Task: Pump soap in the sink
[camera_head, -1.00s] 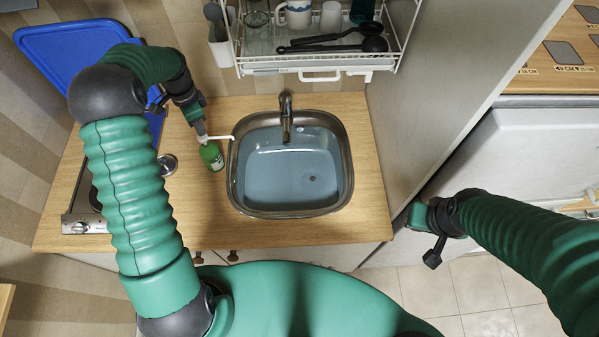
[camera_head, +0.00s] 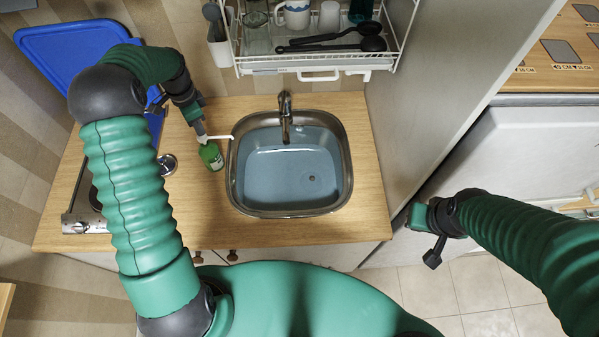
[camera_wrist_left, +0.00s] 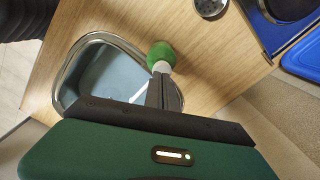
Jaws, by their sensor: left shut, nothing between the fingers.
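A green soap bottle (camera_head: 211,156) with a white pump stands upright on the wooden counter, just left of the sink. Its white spout (camera_head: 220,137) points right, with its tip at the sink's left rim. The metal sink (camera_head: 341,187) has a grey-blue basin. My left gripper (camera_head: 203,136) is shut and empty, its fingertips at the top of the pump. The left wrist view shows the closed fingers (camera_wrist_left: 160,82) over the white pump head, with the green bottle (camera_wrist_left: 160,55) beyond. Whether they press it down is hard to tell. My right gripper (camera_head: 432,245) is low at the right, fingers unclear.
A tap (camera_head: 286,118) stands behind the sink. A dish rack (camera_head: 318,62) with cups and black utensils hangs above. A blue lid (camera_head: 70,48) stands at the back left, near the hob (camera_head: 85,222). A tall cabinet side (camera_head: 425,95) bounds the counter at right.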

